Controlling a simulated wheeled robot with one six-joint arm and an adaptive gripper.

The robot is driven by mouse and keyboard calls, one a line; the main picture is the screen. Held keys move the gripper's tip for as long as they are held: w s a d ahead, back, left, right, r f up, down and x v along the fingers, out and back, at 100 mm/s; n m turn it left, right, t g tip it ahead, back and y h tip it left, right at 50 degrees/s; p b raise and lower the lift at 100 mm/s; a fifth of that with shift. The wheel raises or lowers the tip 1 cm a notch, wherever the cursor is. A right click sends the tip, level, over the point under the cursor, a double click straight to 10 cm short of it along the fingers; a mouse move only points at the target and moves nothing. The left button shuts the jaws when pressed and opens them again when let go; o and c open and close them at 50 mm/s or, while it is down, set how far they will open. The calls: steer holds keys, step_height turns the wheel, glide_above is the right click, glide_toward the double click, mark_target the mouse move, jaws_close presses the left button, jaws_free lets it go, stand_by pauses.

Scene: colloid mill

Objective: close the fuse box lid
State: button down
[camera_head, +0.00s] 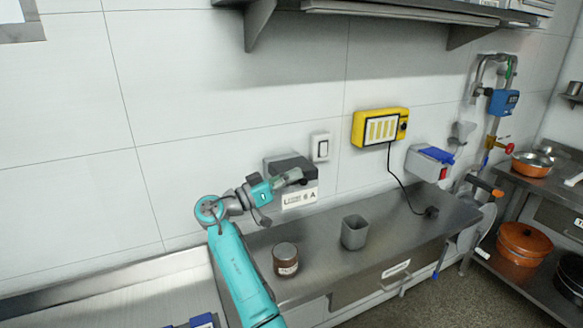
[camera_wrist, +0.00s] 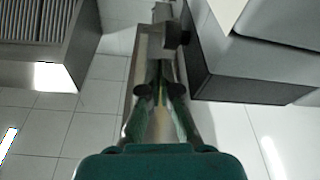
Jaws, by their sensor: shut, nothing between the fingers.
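A dark grey box (camera_head: 273,164) on the wall, with a white label below it, appears to be the fuse box. My gripper (camera_head: 298,174) is in front of it and covers part of it, so I cannot tell how far its lid is open or whether I touch it. In the wrist view my gripper (camera_wrist: 162,12) is shut and empty, its fingers pointing up the picture. A large grey box-like body with a raised flat edge (camera_wrist: 235,85) stands close at the right of the fingers, apparently the same box.
A white switch (camera_head: 320,147) and a yellow panel (camera_head: 380,127) with a hanging cable are on the wall to the right. A grey cup (camera_head: 354,233) and a brown jar (camera_head: 286,260) stand on the metal counter (camera_head: 325,267) below. A metal shelf (camera_head: 400,11) hangs above.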

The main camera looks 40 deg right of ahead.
steer(key=shift+f, duration=0.6)
steer(key=shift+f, duration=0.15)
